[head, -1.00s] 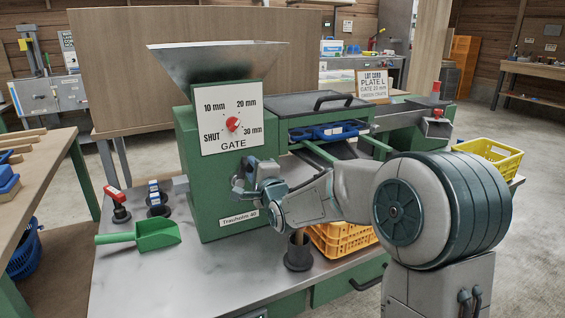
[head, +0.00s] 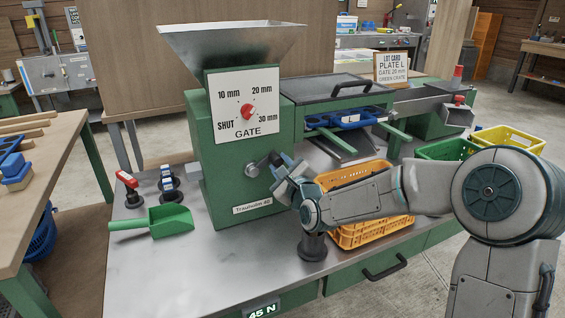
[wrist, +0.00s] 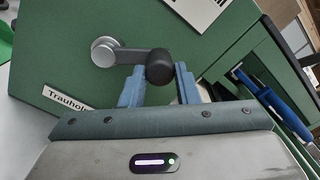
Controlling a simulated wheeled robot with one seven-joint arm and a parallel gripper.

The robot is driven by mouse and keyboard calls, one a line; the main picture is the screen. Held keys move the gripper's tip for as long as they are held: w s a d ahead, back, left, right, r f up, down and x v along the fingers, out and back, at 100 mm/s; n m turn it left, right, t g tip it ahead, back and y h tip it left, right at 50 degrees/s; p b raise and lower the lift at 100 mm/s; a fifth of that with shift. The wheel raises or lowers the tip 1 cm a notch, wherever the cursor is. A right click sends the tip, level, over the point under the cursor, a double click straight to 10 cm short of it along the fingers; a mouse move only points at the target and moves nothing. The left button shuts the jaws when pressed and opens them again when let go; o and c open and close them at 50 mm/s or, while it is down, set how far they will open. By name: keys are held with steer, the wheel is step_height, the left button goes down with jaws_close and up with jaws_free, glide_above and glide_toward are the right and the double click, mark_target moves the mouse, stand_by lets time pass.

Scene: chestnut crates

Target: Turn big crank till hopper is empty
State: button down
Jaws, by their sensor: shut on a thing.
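The green machine (head: 225,185) carries a metal hopper (head: 232,45) on top. I cannot see into the hopper far enough to tell what it holds. The crank on the machine's front has a round silver hub (head: 252,170), which also shows in the wrist view (wrist: 104,51). A short dark arm runs from the hub to a black knob (wrist: 160,68). My gripper (head: 281,168) is at the crank, its two blue fingers (wrist: 158,80) shut on the black knob from either side. The gate dial (head: 248,112) has a red knob beside marks from SHUT to 30 mm.
An orange crate (head: 372,236) stands right of the machine, behind my arm. Green (head: 447,148) and yellow (head: 508,138) crates stand farther right.

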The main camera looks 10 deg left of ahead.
stand_by(0.4)
steer(key=c, duration=1.1)
jaws_free()
steer(key=shift+s+d, duration=0.1)
steer(key=shift+s+d, duration=0.2)
steer(key=shift+s, duration=0.05)
steer(key=p+v, duration=0.4)
steer(key=v, duration=0.9)
steer(key=shift+a, duration=0.1)
steer(key=shift+c, duration=0.2)
